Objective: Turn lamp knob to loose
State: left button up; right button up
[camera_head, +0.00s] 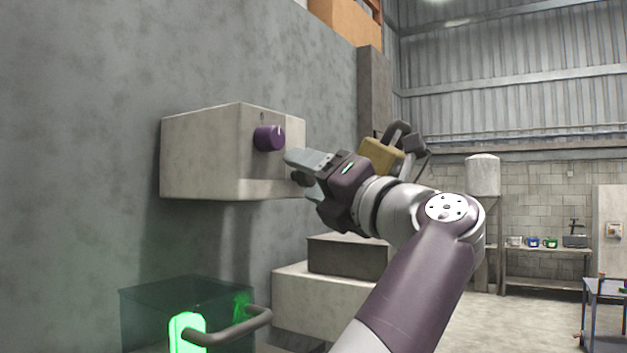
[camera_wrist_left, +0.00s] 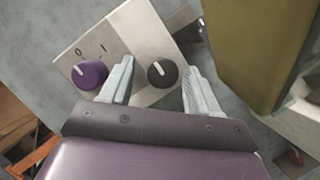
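A pale box (camera_head: 205,150) is fixed to the grey wall, with a purple knob (camera_head: 269,138) on its front. In the left wrist view, the panel (camera_wrist_left: 133,32) carries this purple knob (camera_wrist_left: 90,75), with "0" and "I" marks above it, and a black knob (camera_wrist_left: 163,74) to its right. Both knobs have white pointer lines that lean up and left. My left gripper (camera_head: 297,169) is at the front of the box, to the right of the purple knob. Its fingers are open, with the black knob between them in the left wrist view; contact cannot be told. My right gripper is not in view.
A brass padlock-like object (camera_head: 383,158) is just behind my left gripper. Below are a dark see-through box (camera_head: 150,305), a glowing green part (camera_head: 187,333) and a grey handle (camera_head: 235,328). Pale blocks (camera_head: 318,300) stand by the wall.

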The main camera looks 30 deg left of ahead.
pick_arm(q)
jog(key=shift+f, duration=0.1)
jog(key=shift+d+f, duration=0.15)
jog(key=shift+d, duration=0.15)
jog(key=b+v, duration=0.2)
jog(key=v, duration=1)
jog(key=shift+b, duration=0.3)
